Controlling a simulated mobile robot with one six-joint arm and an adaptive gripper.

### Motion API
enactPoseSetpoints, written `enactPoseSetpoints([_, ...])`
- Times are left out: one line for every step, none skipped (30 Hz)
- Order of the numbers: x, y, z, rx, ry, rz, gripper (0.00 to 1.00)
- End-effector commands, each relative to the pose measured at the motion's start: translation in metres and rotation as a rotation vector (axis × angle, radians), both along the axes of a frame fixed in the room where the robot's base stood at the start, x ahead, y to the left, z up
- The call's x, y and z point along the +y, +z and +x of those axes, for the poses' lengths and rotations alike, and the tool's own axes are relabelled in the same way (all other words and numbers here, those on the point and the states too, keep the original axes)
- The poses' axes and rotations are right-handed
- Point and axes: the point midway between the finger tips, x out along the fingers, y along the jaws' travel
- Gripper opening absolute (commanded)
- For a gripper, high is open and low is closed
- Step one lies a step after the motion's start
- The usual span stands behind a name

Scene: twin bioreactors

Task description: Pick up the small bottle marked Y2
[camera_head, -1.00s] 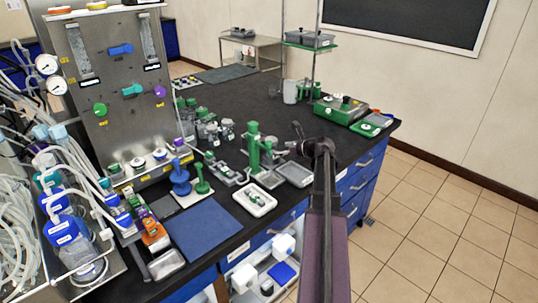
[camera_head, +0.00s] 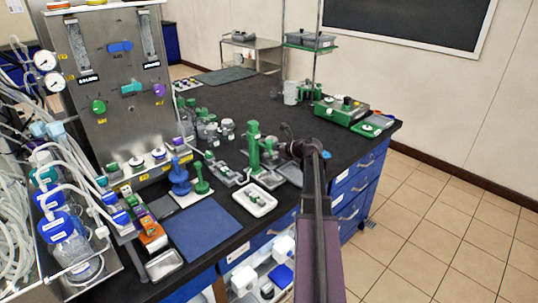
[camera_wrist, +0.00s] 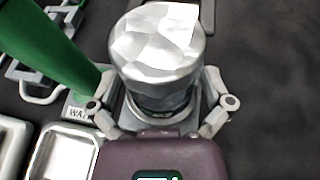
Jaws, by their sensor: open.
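A small cylindrical bottle or jar with a crumpled silvery top (camera_wrist: 158,45) fills the upper middle of the wrist view, very near the camera. No Y2 mark is readable on it, so I cannot tell if it is the named bottle. My gripper (camera_wrist: 160,98) is open, with one finger on each side of its lower part; I cannot tell if they touch it. In the head view my gripper (camera_head: 288,131) is small and dark, just right of the green stand (camera_head: 254,148). Several small grey bottles (camera_head: 208,130) stand further left; their marks are too small to read.
The green column (camera_wrist: 45,45) rises close on the left in the wrist view, with metal trays (camera_wrist: 62,160) below it. A white tray (camera_head: 243,203) and a blue mat (camera_head: 215,228) lie nearer. A green-based device (camera_head: 341,111) stands at right. The black bench behind is largely clear.

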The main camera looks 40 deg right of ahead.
Motion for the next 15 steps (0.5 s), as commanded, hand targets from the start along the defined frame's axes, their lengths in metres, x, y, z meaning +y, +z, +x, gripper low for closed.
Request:
enactPoseSetpoints([-0.0001, 0.0001, -0.0002, 0.0, 0.0, 0.0, 1.0])
enactPoseSetpoints([-0.0001, 0.0001, -0.0003, 0.0, 0.0, 0.0, 1.0])
enactPoseSetpoints([-0.0002, 0.0001, -0.0004, 0.0, 0.0, 0.0, 1.0])
enactPoseSetpoints([-0.0003, 0.0001, -0.0003, 0.0, 0.0, 0.0, 1.0])
enactPoseSetpoints([-0.0003, 0.0001, -0.0003, 0.0, 0.0, 0.0, 1.0])
enactPoseSetpoints([-0.0003, 0.0001, -0.0003, 0.0, 0.0, 0.0, 1.0])
enactPoseSetpoints([-0.0004, 0.0001, -0.0004, 0.0, 0.0, 0.0, 1.0])
enactPoseSetpoints([-0.0004, 0.0001, -0.0004, 0.0, 0.0, 0.0, 1.0])
enactPoseSetpoints([-0.0005, 0.0001, -0.0005, 0.0, 0.0, 0.0, 1.0])
enactPoseSetpoints([-0.0006, 0.0, -0.0005, 0.0, 0.0, 0.0, 0.97])
enactPoseSetpoints([-0.0006, 0.0, -0.0005, 0.0, -0.001, 0.0, 0.88])
enactPoseSetpoints([-0.0006, 0.0, -0.0005, 0.0, -0.001, 0.0, 0.76])
enactPoseSetpoints([-0.0007, 0.0001, -0.0006, 0.0, -0.001, 0.0, 0.67])
enactPoseSetpoints([-0.0007, 0.0001, -0.0006, 0.0, -0.001, 0.0, 0.58])
enactPoseSetpoints([-0.0008, 0.0, -0.0007, 0.0, -0.001, 0.0, 0.47])
